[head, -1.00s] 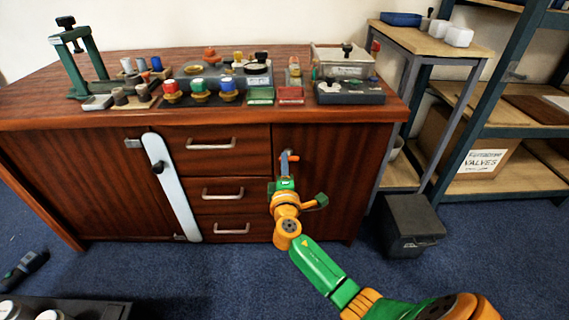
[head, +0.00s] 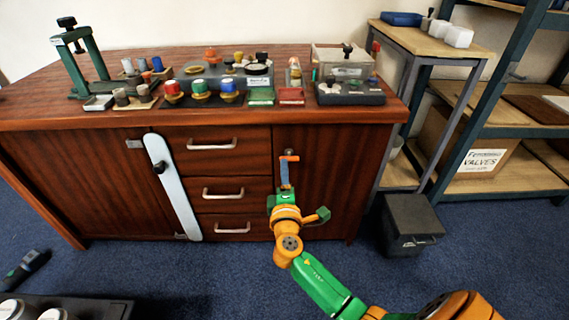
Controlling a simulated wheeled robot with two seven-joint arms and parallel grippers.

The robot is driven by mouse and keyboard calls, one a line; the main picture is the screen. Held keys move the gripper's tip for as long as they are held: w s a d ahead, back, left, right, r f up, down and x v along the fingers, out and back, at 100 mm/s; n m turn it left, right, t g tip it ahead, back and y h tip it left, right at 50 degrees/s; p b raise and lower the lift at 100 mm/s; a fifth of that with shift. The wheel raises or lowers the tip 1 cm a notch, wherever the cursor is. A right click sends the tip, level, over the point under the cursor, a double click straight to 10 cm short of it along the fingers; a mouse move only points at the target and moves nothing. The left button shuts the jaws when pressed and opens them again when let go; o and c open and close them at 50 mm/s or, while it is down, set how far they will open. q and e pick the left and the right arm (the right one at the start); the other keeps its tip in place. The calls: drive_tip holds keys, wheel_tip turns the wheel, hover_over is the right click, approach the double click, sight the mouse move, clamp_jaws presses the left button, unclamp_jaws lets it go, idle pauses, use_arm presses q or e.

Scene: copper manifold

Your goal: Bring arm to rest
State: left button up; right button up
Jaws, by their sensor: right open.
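My right arm comes in from the lower right, in green and orange. Its gripper (head: 287,164) is open and is in front of the plain right-hand door (head: 325,185) of the wooden cabinet. Nothing shows held in it. A small dark fitting on the door shows just above the fingertips; whether the tips touch it or the door I cannot tell. My left gripper is not in view.
The cabinet top (head: 300,118) carries several coloured knobs and blocks and a green clamp stand (head: 78,60). A pale blue bar (head: 172,188) crosses the left door edge. A dark bin (head: 412,225) stands at right, beside shelving (head: 475,186).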

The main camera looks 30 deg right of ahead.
drive_tip(key=shift+v, duration=1.7)
